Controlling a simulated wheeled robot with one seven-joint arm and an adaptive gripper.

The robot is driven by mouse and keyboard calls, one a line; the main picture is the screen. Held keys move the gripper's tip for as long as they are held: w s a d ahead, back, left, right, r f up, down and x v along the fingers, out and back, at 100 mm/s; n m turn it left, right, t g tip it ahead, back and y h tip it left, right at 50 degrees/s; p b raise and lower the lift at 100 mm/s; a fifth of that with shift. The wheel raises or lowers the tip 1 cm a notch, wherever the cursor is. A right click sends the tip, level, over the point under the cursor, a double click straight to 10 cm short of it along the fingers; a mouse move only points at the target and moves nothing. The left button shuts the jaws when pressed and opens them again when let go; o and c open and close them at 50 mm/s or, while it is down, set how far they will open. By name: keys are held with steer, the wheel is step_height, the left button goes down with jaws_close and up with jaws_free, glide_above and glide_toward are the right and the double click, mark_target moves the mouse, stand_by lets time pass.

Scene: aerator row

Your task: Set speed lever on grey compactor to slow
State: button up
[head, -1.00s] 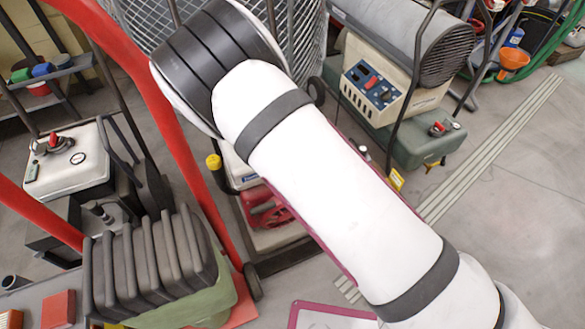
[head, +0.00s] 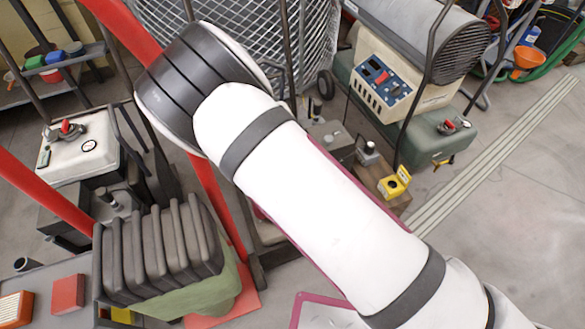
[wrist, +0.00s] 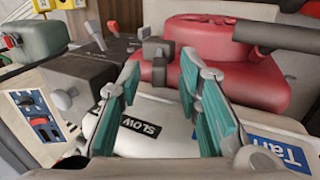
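In the wrist view, my gripper (wrist: 160,62) has two teal fingers spread apart with nothing held between them. Beyond and between the fingertips stands a small dark grey upright block (wrist: 156,62), which may be the speed lever; I cannot tell whether a finger touches it. A blue label (wrist: 275,150) shows at lower right, partly covered. In the head view, my arm hides the gripper and the work spot.
A red tank (wrist: 225,60) stands close behind the fingers. A grey knob (wrist: 62,99) is at left. In the head view, a heater with a blue panel (head: 382,82), a green tank (head: 425,145) and a yellow block (head: 394,184) stand right; a pale machine with a red lever (head: 75,155) stands left.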

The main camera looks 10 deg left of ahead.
steer(key=v, duration=1.2)
stand_by(0.4)
